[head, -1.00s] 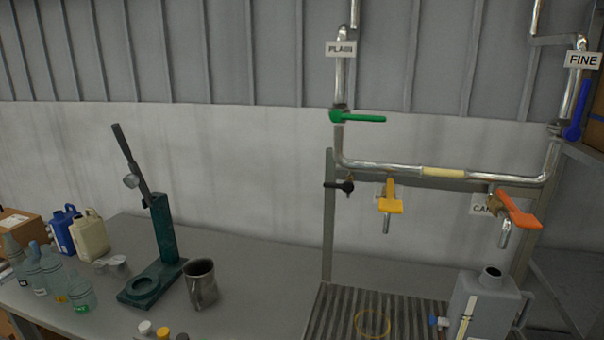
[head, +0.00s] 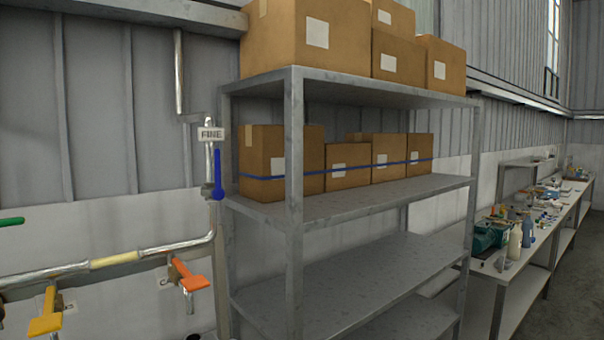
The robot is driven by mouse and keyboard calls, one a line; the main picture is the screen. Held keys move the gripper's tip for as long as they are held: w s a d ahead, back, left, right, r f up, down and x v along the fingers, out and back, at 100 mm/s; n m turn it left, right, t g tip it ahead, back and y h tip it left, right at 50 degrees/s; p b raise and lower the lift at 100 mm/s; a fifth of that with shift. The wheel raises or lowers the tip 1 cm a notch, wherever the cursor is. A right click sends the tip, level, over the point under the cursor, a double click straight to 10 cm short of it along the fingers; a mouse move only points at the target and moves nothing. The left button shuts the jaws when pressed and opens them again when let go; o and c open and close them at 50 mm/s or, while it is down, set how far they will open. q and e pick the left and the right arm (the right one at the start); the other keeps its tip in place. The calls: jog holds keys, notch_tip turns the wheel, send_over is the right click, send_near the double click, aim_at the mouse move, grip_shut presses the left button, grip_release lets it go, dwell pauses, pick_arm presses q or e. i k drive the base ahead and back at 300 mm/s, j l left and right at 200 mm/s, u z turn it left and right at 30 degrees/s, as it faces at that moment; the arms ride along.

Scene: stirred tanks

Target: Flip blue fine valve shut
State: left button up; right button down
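The blue fine valve handle (head: 218,174) is on the vertical pipe at the left of the head view. Its lever points straight up, in line with the pipe. The white FINE label (head: 211,134) hangs on the pipe just above and left of it. Neither of my grippers shows in the head view.
The grey shelf rack (head: 345,207) with cardboard boxes (head: 283,162) stands right of the valve. An orange handle (head: 194,283), a yellow handle (head: 45,324) and a green handle (head: 10,221) are at lower left. A cluttered bench (head: 520,285) runs along the right wall.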

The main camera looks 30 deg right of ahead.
aim_at(218, 170)
jog(key=z, duration=0.4)
jog(key=u, duration=0.5)
jog(key=l+u, duration=0.55)
jog(key=u, duration=0.2)
jog(key=k+l+u, duration=0.1)
jog(key=l+u, duration=0.15)
jog(key=u, duration=0.15)
jog(key=k+l+u, duration=0.15)
jog(key=l, duration=0.2)
jog(key=k+l+u, duration=0.15)
jog(key=l, duration=0.15)
jog(key=k+l+u, duration=0.15)
jog(key=l, duration=0.2)
jog(key=k+l, duration=0.25)
jog(key=l, duration=0.15)
jog(key=k+l, duration=0.25)
jog(key=l, duration=0.15)
